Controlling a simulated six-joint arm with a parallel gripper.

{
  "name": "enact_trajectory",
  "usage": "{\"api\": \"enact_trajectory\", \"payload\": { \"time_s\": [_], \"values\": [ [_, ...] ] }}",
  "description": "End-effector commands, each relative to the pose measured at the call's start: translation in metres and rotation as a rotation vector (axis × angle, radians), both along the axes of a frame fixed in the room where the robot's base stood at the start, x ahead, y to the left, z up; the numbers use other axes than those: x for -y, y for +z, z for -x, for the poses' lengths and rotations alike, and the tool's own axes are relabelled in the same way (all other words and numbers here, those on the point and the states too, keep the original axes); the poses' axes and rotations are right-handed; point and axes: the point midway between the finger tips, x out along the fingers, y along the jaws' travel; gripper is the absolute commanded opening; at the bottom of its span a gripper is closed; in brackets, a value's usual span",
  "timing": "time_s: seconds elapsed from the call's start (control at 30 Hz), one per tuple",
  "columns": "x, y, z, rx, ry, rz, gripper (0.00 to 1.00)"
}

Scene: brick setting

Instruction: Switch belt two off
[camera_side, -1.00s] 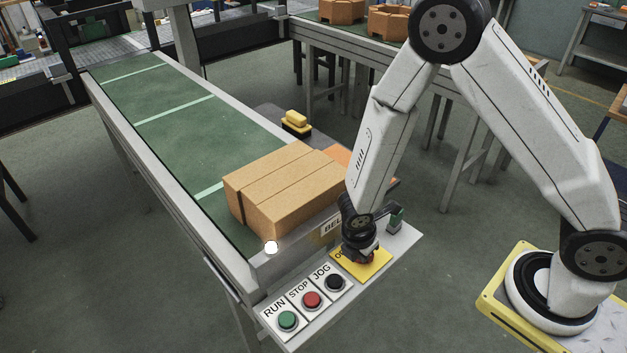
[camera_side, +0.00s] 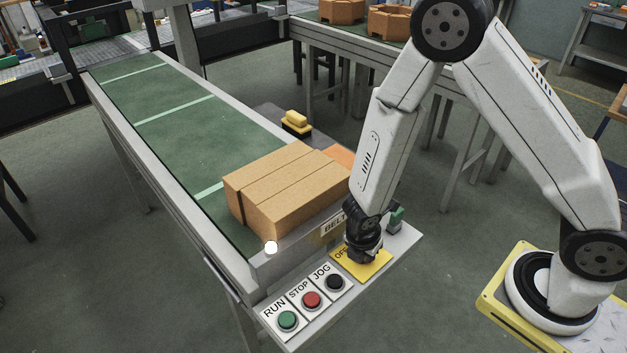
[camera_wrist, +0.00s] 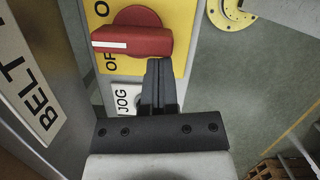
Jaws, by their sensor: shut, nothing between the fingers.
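The red rotary switch (camera_wrist: 132,38) sits on a yellow plate (camera_wrist: 180,20) in the wrist view. Its white pointer line faces left, between the partly visible OFF lettering and an O above it. My gripper (camera_wrist: 158,68) is shut and empty, its fingertips at the lower right side of the red handle. I cannot tell whether they touch it. In the side view my gripper (camera_side: 364,255) is low over the yellow plate (camera_side: 374,272) and hides the switch. A BELT sign (camera_wrist: 25,85) is at the left of the wrist view, its number cut off.
Green RUN (camera_side: 287,320), red STOP (camera_side: 312,300) and black JOG (camera_side: 334,282) buttons lie left of the yellow plate. A cardboard box (camera_side: 285,190) stands on the green belt (camera_side: 200,125) close behind my gripper.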

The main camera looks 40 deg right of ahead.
Motion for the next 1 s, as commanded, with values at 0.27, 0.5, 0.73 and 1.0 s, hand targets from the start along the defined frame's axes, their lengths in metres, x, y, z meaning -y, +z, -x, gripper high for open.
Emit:
{"api": "enact_trajectory", "payload": {
  "time_s": [0.27,0.5,0.73,1.0],
  "values": [
    [0.0013,0.0002,0.001,0.0,0.045,0.0,0.0],
    [0.0022,0.0001,0.0017,0.0,0.082,0.0,0.0],
    [0.0032,0.0001,0.0027,0.0,0.114,0.0,0.0],
    [0.0043,0.0002,0.0035,0.0,0.114,0.0,0.0]
  ]
}}
